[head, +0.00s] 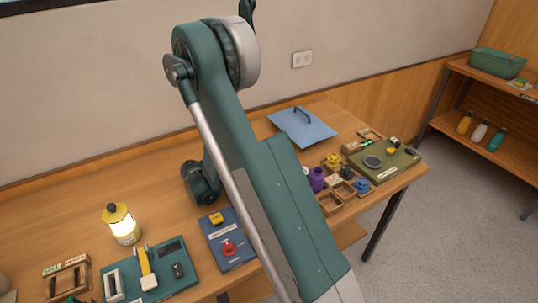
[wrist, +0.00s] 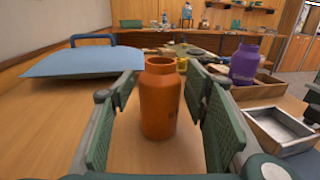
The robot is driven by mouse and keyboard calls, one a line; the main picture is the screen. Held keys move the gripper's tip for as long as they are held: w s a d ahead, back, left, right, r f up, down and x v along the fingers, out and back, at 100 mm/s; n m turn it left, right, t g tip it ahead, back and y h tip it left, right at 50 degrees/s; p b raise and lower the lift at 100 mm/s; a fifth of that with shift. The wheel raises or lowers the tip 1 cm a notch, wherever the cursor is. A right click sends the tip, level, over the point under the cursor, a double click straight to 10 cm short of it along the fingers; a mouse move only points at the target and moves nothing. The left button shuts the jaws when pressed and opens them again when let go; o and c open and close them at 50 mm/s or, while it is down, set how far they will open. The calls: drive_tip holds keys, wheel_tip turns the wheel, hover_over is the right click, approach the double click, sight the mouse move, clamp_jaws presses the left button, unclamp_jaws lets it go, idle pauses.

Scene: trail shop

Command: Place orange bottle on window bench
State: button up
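An orange bottle (wrist: 160,105) without a visible cap stands upright on the wooden bench in the wrist view. My gripper (wrist: 163,88) is open, with one green padded finger on each side of the bottle. A narrow gap shows on both sides, so the fingers appear not to press on it. In the head view my arm hides the gripper and this bottle. The wooden bench (head: 155,183) runs along the wall there; I cannot tell whether it is the window bench.
A blue panel with a handle (head: 302,127) lies at the back. A purple bottle (wrist: 244,64) and a metal-lined tray (wrist: 280,129) stand to the right. A lantern (head: 122,224) and tool boards occupy the left front. A shelf (head: 505,95) at right holds several bottles.

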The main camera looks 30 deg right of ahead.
idle(0.3)
drive_tip(key=shift+r, duration=0.2)
drive_tip(key=shift+w+a+p, duration=0.25)
drive_tip(key=shift+a+p, duration=0.05)
drive_tip(key=shift+a, duration=0.95)
drive_tip(key=shift+w+a+p, duration=0.25)
drive_tip(key=shift+a, duration=0.95)
drive_tip(key=shift+w+a+p, duration=0.25)
drive_tip(key=shift+a+p, duration=0.05)
drive_tip(key=shift+a, duration=0.95)
